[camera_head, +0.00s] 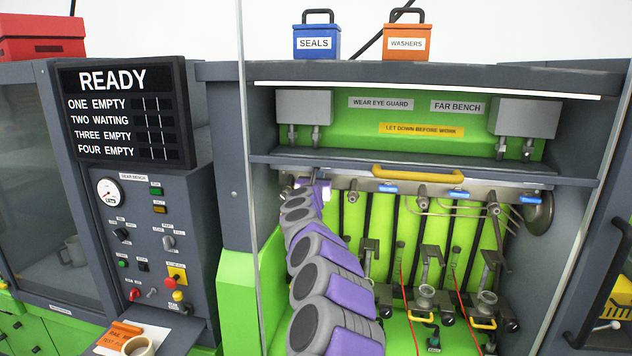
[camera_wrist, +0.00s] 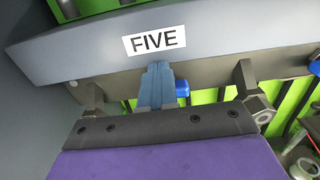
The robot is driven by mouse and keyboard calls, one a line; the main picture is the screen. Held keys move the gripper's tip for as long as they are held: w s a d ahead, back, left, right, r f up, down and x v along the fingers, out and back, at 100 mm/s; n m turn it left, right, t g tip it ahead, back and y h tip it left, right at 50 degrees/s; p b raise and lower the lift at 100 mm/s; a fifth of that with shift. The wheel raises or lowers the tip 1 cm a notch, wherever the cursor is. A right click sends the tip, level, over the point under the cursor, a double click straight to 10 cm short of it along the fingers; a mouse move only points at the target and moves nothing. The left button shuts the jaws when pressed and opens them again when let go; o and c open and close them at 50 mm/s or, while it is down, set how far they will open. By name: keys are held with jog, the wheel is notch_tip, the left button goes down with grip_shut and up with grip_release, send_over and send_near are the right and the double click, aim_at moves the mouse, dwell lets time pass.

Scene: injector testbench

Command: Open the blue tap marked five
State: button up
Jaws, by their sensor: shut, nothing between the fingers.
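The label reading FIVE (camera_wrist: 155,40) is on the grey ledge in the wrist view. Just below and right of it, a blue tap end (camera_wrist: 183,88) shows beside my gripper (camera_wrist: 158,70). The rest of this tap is hidden behind the fingers. My gripper's fingers are shut together with nothing between them, close to the tap; I cannot tell whether they touch it. In the head view my gripper (camera_head: 318,184) is at the left end of the pipe rail, and my arm hides the tap there.
More blue taps (camera_head: 389,189), (camera_head: 459,194) and (camera_head: 530,199) sit along the rail to the right. A yellow handle (camera_head: 418,174) runs above them. The cabinet's left wall (camera_head: 262,150) is close to my arm. Injector clamps (camera_head: 427,290) stand below.

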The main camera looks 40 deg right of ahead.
jog(key=shift+o, duration=1.4)
jog(key=f, duration=0.3)
jog(key=shift+s+d+f+y, duration=0.15)
jog(key=shift+s+d+y, duration=0.05)
jog(key=shift+s+y, duration=0.1)
jog(key=o, duration=0.5)
jog(key=shift+s+a+f, duration=0.1)
jog(key=shift+a+f, duration=0.05)
jog(key=shift+a, duration=0.15)
jog(key=shift+c, duration=0.2)
jog(key=o, duration=0.3)
jog(key=shift+s, duration=0.1)
jog(key=shift+o, duration=1.4)
jog(key=shift+w+f, duration=0.15)
jog(key=shift+w, duration=0.8)
jog(key=r+b+v, duration=0.1)
jog(key=v, duration=1.7)
jog(key=shift+s+d+b, duration=0.2)
jog(key=shift+d+b, duration=0.05)
jog(key=shift+b, duration=0.1)
